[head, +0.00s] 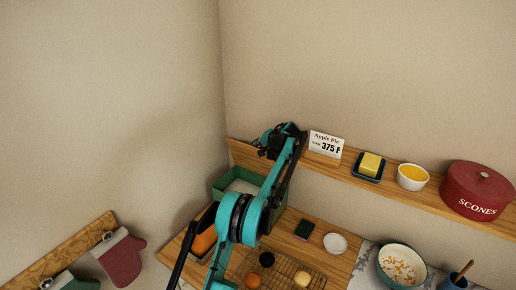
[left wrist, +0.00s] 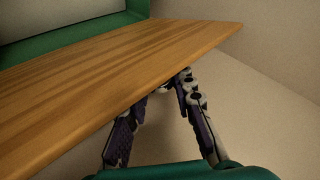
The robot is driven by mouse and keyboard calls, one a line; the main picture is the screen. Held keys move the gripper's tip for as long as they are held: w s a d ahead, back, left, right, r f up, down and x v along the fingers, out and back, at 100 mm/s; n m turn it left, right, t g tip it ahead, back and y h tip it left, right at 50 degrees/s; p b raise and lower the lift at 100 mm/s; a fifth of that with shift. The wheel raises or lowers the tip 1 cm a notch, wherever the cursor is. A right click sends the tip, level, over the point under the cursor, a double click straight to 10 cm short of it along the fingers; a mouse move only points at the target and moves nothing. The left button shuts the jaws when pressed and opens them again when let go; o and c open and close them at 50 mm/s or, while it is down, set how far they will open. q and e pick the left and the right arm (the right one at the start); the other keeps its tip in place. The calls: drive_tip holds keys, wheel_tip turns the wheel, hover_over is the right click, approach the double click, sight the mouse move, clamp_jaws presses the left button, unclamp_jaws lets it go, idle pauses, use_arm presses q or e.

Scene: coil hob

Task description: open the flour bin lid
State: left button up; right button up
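The flour bin (head: 222,186) is the green box on the counter at the left of the shelf, with a pale interior showing. My right gripper is not in view.
Mitts hang left.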

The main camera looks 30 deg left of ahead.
use_arm(q)
drive_tip(key=o, duration=0.3)
drive_tip(key=shift+d, duration=0.15)
wheel_tip(320, 180, up, 10)
idle(0.4)
idle(0.4)
